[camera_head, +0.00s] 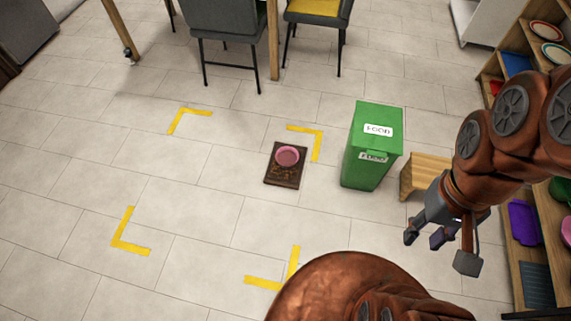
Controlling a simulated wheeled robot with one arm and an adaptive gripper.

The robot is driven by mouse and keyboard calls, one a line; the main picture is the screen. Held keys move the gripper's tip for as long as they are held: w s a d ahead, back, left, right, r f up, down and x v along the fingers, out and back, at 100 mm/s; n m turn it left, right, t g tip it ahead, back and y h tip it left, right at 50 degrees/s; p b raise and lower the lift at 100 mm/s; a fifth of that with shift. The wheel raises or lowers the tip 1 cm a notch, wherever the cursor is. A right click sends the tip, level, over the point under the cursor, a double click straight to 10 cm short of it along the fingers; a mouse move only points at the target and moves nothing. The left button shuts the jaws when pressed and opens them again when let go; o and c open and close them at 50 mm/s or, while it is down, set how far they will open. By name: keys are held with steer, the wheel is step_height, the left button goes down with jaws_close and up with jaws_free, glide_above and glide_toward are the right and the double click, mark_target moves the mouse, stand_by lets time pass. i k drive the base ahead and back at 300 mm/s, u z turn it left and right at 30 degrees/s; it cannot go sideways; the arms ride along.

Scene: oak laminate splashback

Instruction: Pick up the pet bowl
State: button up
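The pet bowl (288,156) is small and pink and sits on a dark brown patterned mat (284,178) on the tiled floor. My gripper (437,248) hangs at the right of the view, to the right of and nearer than the bowl. Its fingers are spread apart, with nothing between them. It is well apart from the bowl. My arm covers part of the shelf on the right.
A green bin (367,165) labelled as food stands right of the mat, beside a small wooden stool (424,172). Yellow corner marks (122,240) outline the floor area. Chairs (228,40) stand at the back. A shelf (515,265) lines the right. The floor left of the mat is clear.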

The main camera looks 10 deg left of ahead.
mark_target(284, 148)
steer(key=k, duration=0.9)
steer(key=u, duration=0.9)
steer(key=i, duration=0.8)
steer(key=u, duration=0.95)
steer(key=i, duration=0.95)
steer(key=z, duration=0.7)
steer(key=i, duration=1.1)
steer(key=z, duration=1)
